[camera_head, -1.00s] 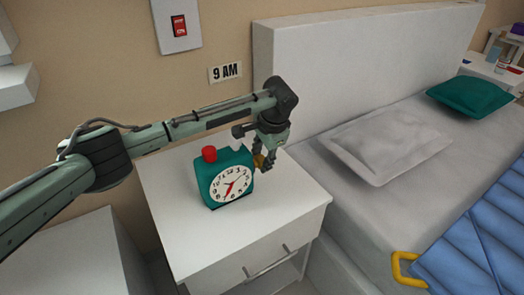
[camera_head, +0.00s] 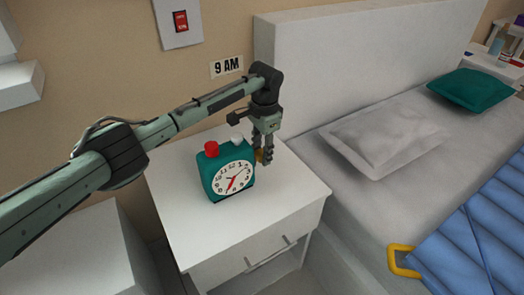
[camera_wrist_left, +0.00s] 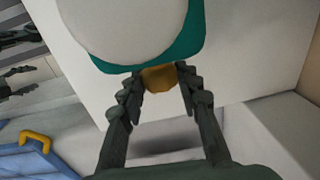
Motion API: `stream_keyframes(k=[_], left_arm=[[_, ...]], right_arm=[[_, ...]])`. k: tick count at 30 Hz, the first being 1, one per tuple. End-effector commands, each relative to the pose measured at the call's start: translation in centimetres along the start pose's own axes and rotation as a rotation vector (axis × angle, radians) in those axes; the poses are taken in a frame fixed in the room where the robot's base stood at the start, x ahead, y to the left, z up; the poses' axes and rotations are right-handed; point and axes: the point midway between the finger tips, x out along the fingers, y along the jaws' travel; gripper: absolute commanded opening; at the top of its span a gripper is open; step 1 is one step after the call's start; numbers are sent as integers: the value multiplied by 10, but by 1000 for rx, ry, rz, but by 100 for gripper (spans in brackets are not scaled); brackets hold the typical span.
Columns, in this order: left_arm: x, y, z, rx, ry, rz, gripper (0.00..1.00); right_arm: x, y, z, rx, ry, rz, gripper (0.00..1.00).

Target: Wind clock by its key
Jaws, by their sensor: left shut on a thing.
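The teal alarm clock (camera_head: 216,187) stands on the white nightstand, its white dial (camera_head: 233,178) facing the camera and a red button (camera_head: 211,149) on top. In the left wrist view the clock (camera_wrist_left: 198,35) fills the top. Its yellow key (camera_head: 259,156) sticks out at the clock's right side; it also shows in the left wrist view (camera_wrist_left: 159,79). My left gripper (camera_head: 264,159) points down beside the clock, its fingers shut on the key and partly hiding it.
The white nightstand (camera_head: 285,205) has free room right of the clock. A bed with a grey pillow (camera_head: 383,138) stands to the right. A 9 AM sign (camera_head: 227,66) and a red switch (camera_head: 181,21) are on the wall.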

Motion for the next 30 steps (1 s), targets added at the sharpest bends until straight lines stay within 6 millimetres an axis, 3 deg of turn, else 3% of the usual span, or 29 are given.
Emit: stream_keyframes(k=[3,4,9,20,23,30], left_arm=[[0,0,0,0,0,0,4],[0,0,0,0,0,0,35],[0,0,0,0,0,-1,55],[-6,0,0,0,2,-2,55],[-19,-1,-1,0,3,-2,55],[-70,-1,-1,0,4,-3,55]], right_arm=[[0,0,0,0,0,0,55],[0,0,0,0,0,0,55],[0,0,0,0,0,0,55],[-1,0,0,0,-2,0,55],[0,0,0,0,-1,0,55],[0,0,0,0,-1,0,55]])
